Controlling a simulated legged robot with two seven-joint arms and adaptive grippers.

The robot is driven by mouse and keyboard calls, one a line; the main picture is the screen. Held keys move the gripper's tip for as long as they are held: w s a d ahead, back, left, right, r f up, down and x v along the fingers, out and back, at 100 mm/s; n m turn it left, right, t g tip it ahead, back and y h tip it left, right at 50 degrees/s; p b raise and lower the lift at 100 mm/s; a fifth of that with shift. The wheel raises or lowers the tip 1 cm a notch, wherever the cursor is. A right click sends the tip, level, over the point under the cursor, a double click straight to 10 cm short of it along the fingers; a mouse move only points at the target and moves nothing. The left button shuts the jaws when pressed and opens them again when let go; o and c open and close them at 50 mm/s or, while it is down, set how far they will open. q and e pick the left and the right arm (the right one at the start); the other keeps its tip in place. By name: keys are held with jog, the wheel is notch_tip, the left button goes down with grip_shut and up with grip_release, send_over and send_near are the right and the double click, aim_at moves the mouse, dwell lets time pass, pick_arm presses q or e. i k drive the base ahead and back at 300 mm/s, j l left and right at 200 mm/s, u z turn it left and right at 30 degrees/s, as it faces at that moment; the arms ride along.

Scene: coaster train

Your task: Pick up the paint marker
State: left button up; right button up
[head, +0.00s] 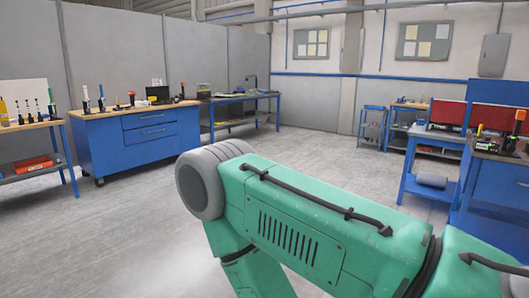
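I cannot pick out the paint marker for certain; the small items on the benches are too far off to tell. Several slim upright items (101,98) stand on the blue workbench at the left, with dark, white and blue parts. More slim upright items (40,108) and a yellow bottle-like item (3,110) stand on the bench at the far left edge. Small upright items (520,120) also stand on the right bench, one with a yellow top. A green arm link of mine with a grey joint fills the lower right. Neither gripper shows.
The blue workbench (150,135) with drawers stands at the left, a blue table (240,100) behind it.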

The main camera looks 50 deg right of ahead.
aim_at(479, 131)
jog(key=l+z, duration=0.65)
jog(key=z, duration=0.2)
jog(key=i+l+z, duration=0.2)
jog(key=z, duration=0.25)
jog(key=i+l+z, duration=0.15)
jog(key=l+z, duration=0.3)
jog(key=i+l+z, duration=0.1)
jog(key=z, duration=0.3)
jog(key=i+l+z, duration=0.25)
jog(key=i+z, duration=0.65)
jog(key=i, duration=0.25)
jog(key=i+u, duration=0.1)
jog(key=i, duration=0.85)
jog(key=i+l+u, duration=0.1)
jog(key=i, duration=0.8)
jog(key=l, duration=0.1)
